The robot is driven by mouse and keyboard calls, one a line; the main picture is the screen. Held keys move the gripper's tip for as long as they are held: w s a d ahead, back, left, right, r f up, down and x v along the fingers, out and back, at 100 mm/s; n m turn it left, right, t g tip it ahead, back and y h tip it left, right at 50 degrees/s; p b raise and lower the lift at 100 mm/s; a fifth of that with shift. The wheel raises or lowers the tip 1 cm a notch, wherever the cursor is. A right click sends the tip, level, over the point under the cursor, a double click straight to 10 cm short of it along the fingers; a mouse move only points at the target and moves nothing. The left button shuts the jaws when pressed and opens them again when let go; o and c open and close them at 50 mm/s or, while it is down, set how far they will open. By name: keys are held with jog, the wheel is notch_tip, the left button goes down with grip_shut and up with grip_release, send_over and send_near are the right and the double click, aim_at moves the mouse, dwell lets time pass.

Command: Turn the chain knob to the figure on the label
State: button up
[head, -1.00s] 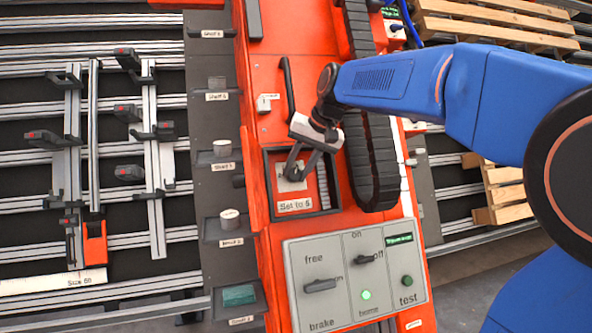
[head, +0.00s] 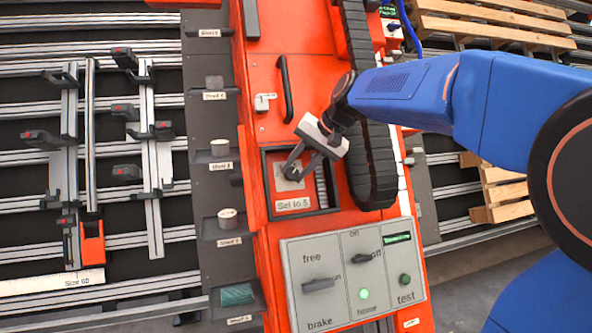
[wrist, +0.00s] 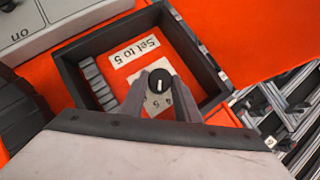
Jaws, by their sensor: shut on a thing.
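The chain knob (wrist: 160,80) is a small black round knob with a white pointer line, on a light dial plate (wrist: 157,103) inside a dark-framed recess. In the wrist view the pointer lies roughly in line with my fingers, and a figure 5 shows on the plate near it; whether they match I cannot tell. The label (wrist: 137,52) reads "Set to 5"; it also shows in the head view (head: 293,204). My gripper (head: 293,172) reaches into the recess from the upper right, its fingers shut on the knob, which they partly hide in the head view.
A grey control panel (head: 325,262) with free/brake and on/off switches and a test button sits just below the recess. A black cable chain (head: 372,165) runs along its right side. A black handle (head: 286,90) stands above. Dark shelves (head: 222,190) line the left.

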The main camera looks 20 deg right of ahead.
jog(key=o, duration=1)
jog(key=shift+o, duration=0.2)
jog(key=v, duration=1.7)
jog(key=shift+r, duration=0.15)
jog(key=shift+s+d, duration=0.1)
jog(key=shift+s, duration=0.05)
jog(key=s+f+n+h, duration=0.2)
jog(key=s+f, duration=1)
jog(key=f, duration=0.5)
jog(key=s+f+n+h, duration=0.3)
jog(key=s+f, duration=1)
jog(key=f, duration=0.5)
jog(key=shift+s+a+g, duration=0.25)
jog(key=shift+a+g, duration=0.15)
jog(key=shift+a, duration=0.05)
